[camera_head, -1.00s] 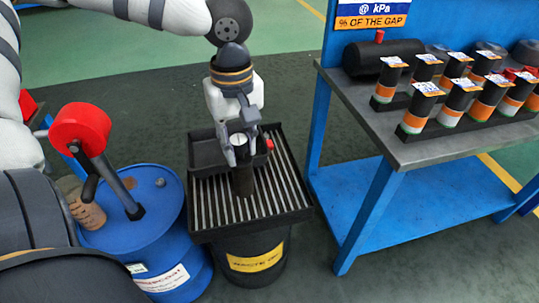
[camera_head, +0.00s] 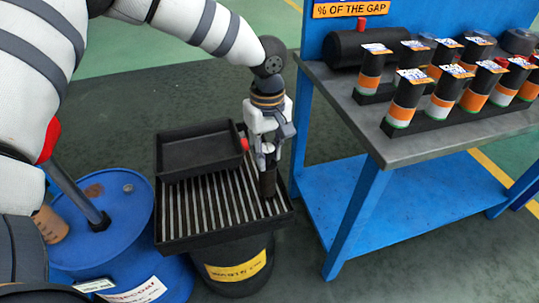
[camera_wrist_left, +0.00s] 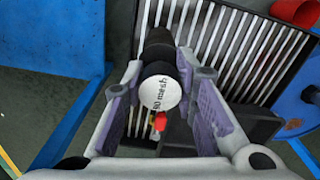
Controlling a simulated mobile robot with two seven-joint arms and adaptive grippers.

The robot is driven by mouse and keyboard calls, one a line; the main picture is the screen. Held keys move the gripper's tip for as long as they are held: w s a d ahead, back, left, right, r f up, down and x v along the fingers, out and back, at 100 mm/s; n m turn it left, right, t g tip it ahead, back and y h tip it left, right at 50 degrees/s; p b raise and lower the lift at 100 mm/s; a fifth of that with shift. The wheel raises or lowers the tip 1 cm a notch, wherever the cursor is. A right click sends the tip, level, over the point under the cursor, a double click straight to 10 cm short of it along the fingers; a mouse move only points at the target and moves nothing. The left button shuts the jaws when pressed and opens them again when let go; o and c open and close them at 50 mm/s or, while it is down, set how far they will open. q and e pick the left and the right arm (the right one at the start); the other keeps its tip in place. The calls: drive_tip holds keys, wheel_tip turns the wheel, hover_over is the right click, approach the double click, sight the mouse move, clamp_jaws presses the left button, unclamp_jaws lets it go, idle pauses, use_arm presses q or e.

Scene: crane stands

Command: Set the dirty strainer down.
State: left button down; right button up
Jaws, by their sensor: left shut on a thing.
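The strainer (camera_head: 268,182) is a dark upright cylinder with a pale round end, lettered "mesh", facing the left wrist camera (camera_wrist_left: 160,92). My left gripper (camera_head: 269,148) is shut on its upper end, with one finger on each side in the left wrist view (camera_wrist_left: 165,100). The strainer is over the right side of the slatted black rack (camera_head: 215,203), close to its right rim. I cannot tell whether its lower end touches the slats. My right gripper is not in view.
A shallow black tray (camera_head: 200,155) sits at the rack's back left. The rack tops a dark drum with a yellow label (camera_head: 237,267). A blue drum (camera_head: 125,225) stands left. A blue bench (camera_head: 425,145) on the right holds several banded dark cylinders. The rack's left slats are clear.

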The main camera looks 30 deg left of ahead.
use_arm(q)
drive_tip(key=shift+f, duration=0.5)
drive_tip(key=shift+r, duration=0.1)
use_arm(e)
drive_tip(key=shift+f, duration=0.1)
use_arm(q)
drive_tip(key=c, duration=1.3)
unclamp_jaws()
drive_tip(key=shift+f, duration=0.2)
wheel_tip(320, 180, up, 12)
drive_tip(key=shift+r+p, duration=0.25)
drive_tip(key=shift+p, duration=0.3)
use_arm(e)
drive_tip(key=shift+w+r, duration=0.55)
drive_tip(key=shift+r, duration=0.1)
